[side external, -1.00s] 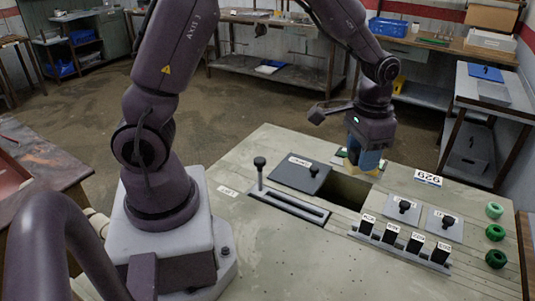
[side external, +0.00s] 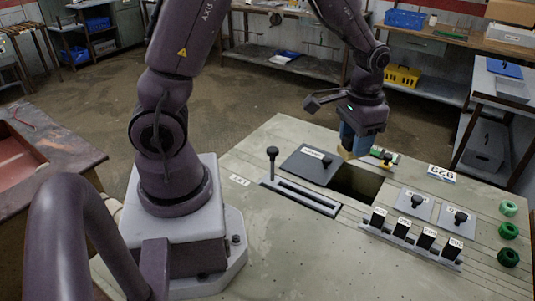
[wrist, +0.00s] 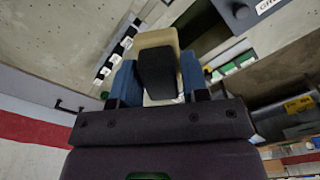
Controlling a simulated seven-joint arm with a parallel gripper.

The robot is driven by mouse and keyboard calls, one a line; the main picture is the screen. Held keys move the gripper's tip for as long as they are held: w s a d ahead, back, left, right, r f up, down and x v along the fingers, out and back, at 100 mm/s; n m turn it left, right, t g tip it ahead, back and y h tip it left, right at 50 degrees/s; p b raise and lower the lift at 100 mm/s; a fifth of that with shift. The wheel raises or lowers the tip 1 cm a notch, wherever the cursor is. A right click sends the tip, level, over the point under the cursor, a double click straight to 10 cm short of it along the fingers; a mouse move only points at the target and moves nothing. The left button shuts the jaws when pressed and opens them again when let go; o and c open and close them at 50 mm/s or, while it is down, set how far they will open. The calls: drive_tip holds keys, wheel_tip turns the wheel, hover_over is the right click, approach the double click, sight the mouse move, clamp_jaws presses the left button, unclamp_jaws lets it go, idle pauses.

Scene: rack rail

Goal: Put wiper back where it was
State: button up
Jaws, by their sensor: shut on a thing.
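My gripper (side external: 362,140) has blue fingers and is above the far edge of the bench opening. In the wrist view my gripper (wrist: 156,85) is shut on a tan and dark block, apparently the wiper (wrist: 158,72). A tan bit of the wiper (side external: 347,154) shows below the fingers in the side view; the rest is hidden. The wiper appears raised off the bench, but its exact height is unclear. A small green and white piece with a dark knob (side external: 384,157) lies just right of the gripper.
The bench has a dark rectangular opening (side external: 357,183), a dark plate with a knob (side external: 310,165) left of it, and a slotted rail with an upright lever (side external: 272,160). Several black labelled blocks (side external: 402,228) stand in front, with green rings (side external: 508,231) at right.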

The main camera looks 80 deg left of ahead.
drive_tip(key=s+a+f+n, duration=0.3)
drive_tip(key=s+a+n, duration=0.15)
drive_tip(key=a, duration=0.75)
drive_tip(key=n, duration=0.3)
hover_over(261, 159)
wheel_tip(261, 159, down, 10)
drive_tip(key=shift+f, duration=1.95)
drive_tip(key=shift+f, duration=0.1)
drive_tip(key=o, duration=0.9)
